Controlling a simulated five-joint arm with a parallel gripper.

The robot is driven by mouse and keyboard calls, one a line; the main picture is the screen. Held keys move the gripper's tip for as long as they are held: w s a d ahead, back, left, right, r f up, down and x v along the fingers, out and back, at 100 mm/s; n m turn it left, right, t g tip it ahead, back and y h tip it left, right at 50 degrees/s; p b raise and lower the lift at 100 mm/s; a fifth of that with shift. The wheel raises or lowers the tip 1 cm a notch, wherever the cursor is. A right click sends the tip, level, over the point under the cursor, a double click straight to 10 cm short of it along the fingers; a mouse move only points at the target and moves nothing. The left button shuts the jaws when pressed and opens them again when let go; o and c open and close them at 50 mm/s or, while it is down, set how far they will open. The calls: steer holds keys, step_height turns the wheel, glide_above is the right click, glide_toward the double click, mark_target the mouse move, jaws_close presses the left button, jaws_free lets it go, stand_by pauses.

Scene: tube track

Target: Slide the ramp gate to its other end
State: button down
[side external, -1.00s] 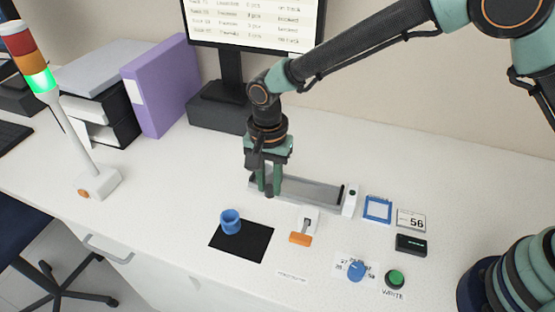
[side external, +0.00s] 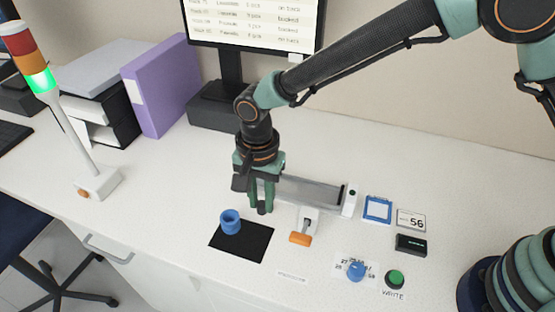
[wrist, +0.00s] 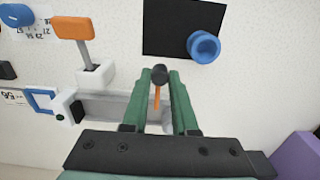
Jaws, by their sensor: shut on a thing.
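My gripper (side external: 261,211) is shut on a slim piece (wrist: 158,75) with a dark round end and an orange shaft, seen between the fingers in the wrist view. It is in front of the grey trough-like ramp (side external: 315,192), near its left end, and apart from the orange-handled lever. That lever (side external: 300,239) has a white base near the ramp's front side and looks like the gate, though I cannot be sure. It also shows at upper left in the wrist view (wrist: 73,27). My gripper hides the ramp's left end.
A blue cup-like ring (side external: 230,222) stands on a black mat (side external: 250,243), just left of my gripper. A blue knob (side external: 356,270), a green button (side external: 395,279), a black box (side external: 411,244) and a blue frame (side external: 377,208) lie to the right. Open desk lies at left.

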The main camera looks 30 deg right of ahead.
steer(key=c, duration=0.9)
jaws_free()
steer(key=shift+c, duration=0.2)
steer(key=shift+r, duration=0.15)
steer(key=shift+r, duration=2.4)
